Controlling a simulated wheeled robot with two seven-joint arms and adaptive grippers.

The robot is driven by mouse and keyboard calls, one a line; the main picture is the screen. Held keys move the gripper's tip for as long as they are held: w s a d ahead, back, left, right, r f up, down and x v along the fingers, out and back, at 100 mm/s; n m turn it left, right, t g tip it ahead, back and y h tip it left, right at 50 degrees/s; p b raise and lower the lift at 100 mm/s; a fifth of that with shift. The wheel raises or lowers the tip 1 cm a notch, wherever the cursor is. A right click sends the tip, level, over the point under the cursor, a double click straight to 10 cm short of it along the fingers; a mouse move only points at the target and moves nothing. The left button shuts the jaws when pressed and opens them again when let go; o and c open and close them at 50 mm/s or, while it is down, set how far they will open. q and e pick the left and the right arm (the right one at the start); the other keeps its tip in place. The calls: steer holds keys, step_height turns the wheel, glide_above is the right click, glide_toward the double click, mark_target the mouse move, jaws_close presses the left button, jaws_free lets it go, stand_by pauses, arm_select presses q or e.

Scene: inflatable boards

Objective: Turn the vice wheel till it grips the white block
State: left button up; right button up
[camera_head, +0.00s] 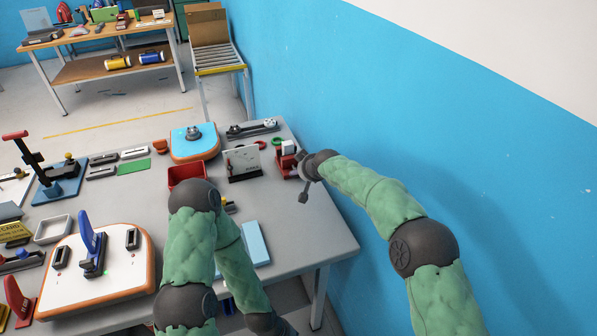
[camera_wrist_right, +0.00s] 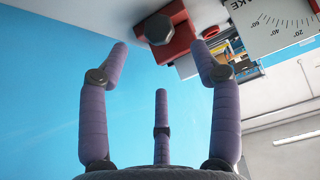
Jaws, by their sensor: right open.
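The red vice (camera_head: 286,165) stands near the table's right edge, with the white block (camera_head: 288,147) at its top. In the right wrist view, the vice (camera_wrist_right: 176,12) is at the top, with a dark knob-like part (camera_wrist_right: 158,28) facing me, perhaps the wheel's hub. I cannot make out the wheel's full shape or the gap at the block. My right gripper (camera_head: 300,180) is just right of the vice; its fingers (camera_wrist_right: 161,65) are spread and empty, short of the knob. My left arm is folded down, its wrist at the bottom edge; its fingers are not clear.
A dial card (camera_head: 242,160) stands just left of the vice and also shows in the right wrist view (camera_wrist_right: 275,22). A red bin (camera_head: 186,173) and a blue-topped board (camera_head: 193,143) are further left. The blue wall (camera_head: 400,120) is close on the right.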

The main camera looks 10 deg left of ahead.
steer(key=shift+b+x, duration=0.9)
steer(key=shift+x, duration=3.45)
steer(key=c, duration=1.2)
steer(key=shift+r, duration=0.1)
